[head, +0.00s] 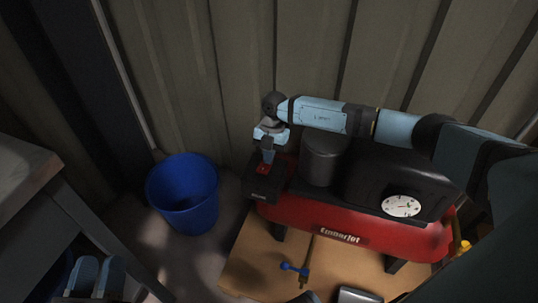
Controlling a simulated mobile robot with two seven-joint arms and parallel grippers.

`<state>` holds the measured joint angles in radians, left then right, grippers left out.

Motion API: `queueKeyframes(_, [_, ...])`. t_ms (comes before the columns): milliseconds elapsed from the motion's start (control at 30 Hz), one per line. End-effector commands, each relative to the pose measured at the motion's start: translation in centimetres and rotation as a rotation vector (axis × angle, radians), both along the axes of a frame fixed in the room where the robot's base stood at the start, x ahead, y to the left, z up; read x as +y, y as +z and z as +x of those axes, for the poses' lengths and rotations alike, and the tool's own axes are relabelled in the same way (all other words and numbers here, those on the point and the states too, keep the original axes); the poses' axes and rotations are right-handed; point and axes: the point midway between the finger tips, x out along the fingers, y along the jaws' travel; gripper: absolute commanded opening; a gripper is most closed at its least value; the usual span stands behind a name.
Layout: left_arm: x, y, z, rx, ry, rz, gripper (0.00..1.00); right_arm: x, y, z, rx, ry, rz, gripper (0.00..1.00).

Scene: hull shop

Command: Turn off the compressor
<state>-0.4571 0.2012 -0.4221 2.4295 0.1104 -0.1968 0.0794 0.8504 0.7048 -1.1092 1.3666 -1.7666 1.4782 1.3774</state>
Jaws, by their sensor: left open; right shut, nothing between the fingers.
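The compressor (300,214) has a red tank with a white label and black machinery on top, and stands against the back wall. A white dial gauge (401,205) is on its right part. At its left end is a black box (262,188) with a small red switch (262,169) on top. My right gripper (267,158) is shut and empty, pointing down right at the red switch. I cannot tell whether it touches the switch, which it partly covers. My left gripper (98,274) is open and empty at the bottom left, away from the compressor.
A blue bucket (184,194) stands on the floor left of the compressor. A workbench (30,176) edges the left side. A brown board (245,262) lies under the compressor, with a blue-handled fitting (290,267) on it. The ribbed wall (235,70) closes off the back.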

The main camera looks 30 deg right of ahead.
Motion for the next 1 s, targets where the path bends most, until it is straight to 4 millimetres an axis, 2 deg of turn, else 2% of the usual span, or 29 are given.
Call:
queueKeyframes(333, [0.0,1.8,0.0,0.001,0.0,0.0,0.43,0.9,0.7,-0.9,0.002,0.001,-0.001,0.0])
queueKeyframes(800, [0.0,1.8,0.0,-0.002,0.002,0.005,0.43,1.0,0.6,-0.9,0.001,0.0,-0.001,0.0])
queueKeyframes(933, [0.5,0.9,0.3,0.005,0.021,0.032,0.43,1.0,0.6,-0.9,0.0,0.0,0.0,0.0])
queueKeyframes(967, [0.7,0.8,0.4,0.017,0.03,0.041,0.43,0.8,1.2,-0.8,0.0,-0.001,-0.001,0.0])
queueKeyframes(1000, [1.1,-1.0,0.3,0.086,0.045,0.07,0.43,0.4,2.0,-0.6,-0.001,-0.003,-0.001,0.0])
